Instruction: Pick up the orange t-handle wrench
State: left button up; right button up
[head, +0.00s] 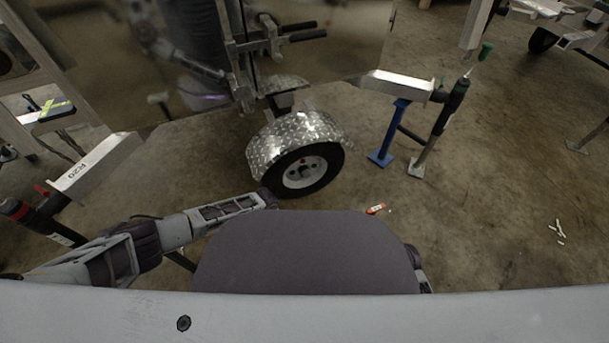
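A small orange object (375,209) with a pale patch lies on the concrete floor, right of the trailer wheel. It is the only clearly orange loose item in view, but it is too small to tell whether it is a t-handle wrench. My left arm reaches in from the left, and its far end (266,198) is near the wheel's lower left, well left of the orange object. I cannot make out the fingers there. Of my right arm only a small dark part shows at the right edge of my grey body panel; its gripper is hidden.
A trailer wheel (304,173) under a diamond-plate fender (293,138) stands ahead. A blue stand (391,134) and a green-topped jack (443,125) support a beam at right. White scraps (559,231) lie far right. The floor between is clear.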

aim_at(373, 211)
jog(key=z, duration=1)
jog(key=i+l+u, duration=0.2)
jog(key=l, duration=0.15)
jog(key=i+l+u, duration=0.2)
jog(key=l, duration=0.15)
jog(key=i+l+u, duration=0.15)
jog(key=l, duration=0.2)
jog(key=i+l+u, duration=0.2)
jog(key=l, duration=0.2)
jog(key=l+u, duration=0.2)
jog(key=l, duration=0.2)
